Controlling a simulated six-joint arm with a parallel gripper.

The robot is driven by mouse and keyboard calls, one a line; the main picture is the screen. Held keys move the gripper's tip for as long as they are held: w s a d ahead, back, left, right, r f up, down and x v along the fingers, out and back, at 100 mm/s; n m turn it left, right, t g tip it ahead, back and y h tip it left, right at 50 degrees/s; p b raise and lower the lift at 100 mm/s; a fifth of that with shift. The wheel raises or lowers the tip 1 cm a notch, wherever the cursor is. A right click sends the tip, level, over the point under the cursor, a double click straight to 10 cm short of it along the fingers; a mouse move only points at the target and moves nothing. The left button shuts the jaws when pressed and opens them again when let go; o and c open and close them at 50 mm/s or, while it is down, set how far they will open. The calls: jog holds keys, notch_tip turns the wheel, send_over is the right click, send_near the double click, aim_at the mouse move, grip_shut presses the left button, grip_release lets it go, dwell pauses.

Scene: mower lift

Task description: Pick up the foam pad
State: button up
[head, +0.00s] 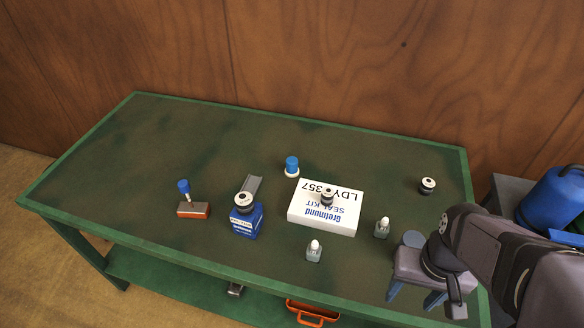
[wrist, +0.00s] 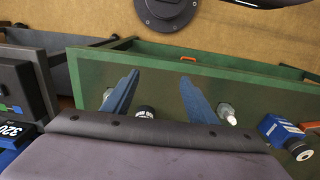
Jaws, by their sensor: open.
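I cannot pick out the foam pad with certainty. A flat grey piece (head: 253,184) lies behind the blue box (head: 242,222) on the green table, but I cannot tell its material. My gripper (head: 412,298) is at the table's front right corner, its two blue fingers spread apart. In the wrist view the fingers (wrist: 158,78) are open with nothing held between them.
A white seal kit box (head: 310,214) lies mid-table with a black-and-white round part on top. White-capped bottles (head: 314,250), a blue-capped piece (head: 291,166) and an orange block (head: 192,209) stand around. The table's back left is clear. A blue container (head: 552,198) stands at right.

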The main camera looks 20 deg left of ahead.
notch_tip(320, 180, up, 4)
jog(key=r, duration=0.1)
jog(key=w+d+f+n+t+h+b, duration=0.15)
jog(key=w+n+h, duration=0.25)
jog(key=w+n, duration=0.6)
jog(key=w+a+n+t+h+b, duration=0.1)
jog(key=w+a+n+t, duration=0.25)
jog(key=w, duration=0.35)
jog(key=w+a+n+t+b, duration=0.2)
jog(key=w+a+n, duration=0.1)
jog(key=w+n, duration=0.3)
jog(key=n+t+y+b, duration=0.3)
jog(key=n+t+y, duration=0.35)
jog(key=n, duration=1.15)
send_over(291, 165)
jog(key=s, duration=0.5)
notch_tip(291, 165, down, 4)
jog(key=shift+s+d+f+p, duration=0.1)
jog(key=shift+f+p, duration=0.1)
jog(key=shift+f, duration=1.05)
jog(key=shift+w+d+f+p, duration=0.1)
jog(key=shift+d+f+p, duration=0.1)
jog(key=shift+f, duration=1)
jog(key=shift+s+d+f+p, duration=0.1)
jog(key=shift+f+p, duration=0.1)
jog(key=shift+f, duration=1.05)
jog(key=shift+p+x, duration=0.65)
jog(key=shift+x, duration=1.85)
jog(key=shift+a, duration=0.1)
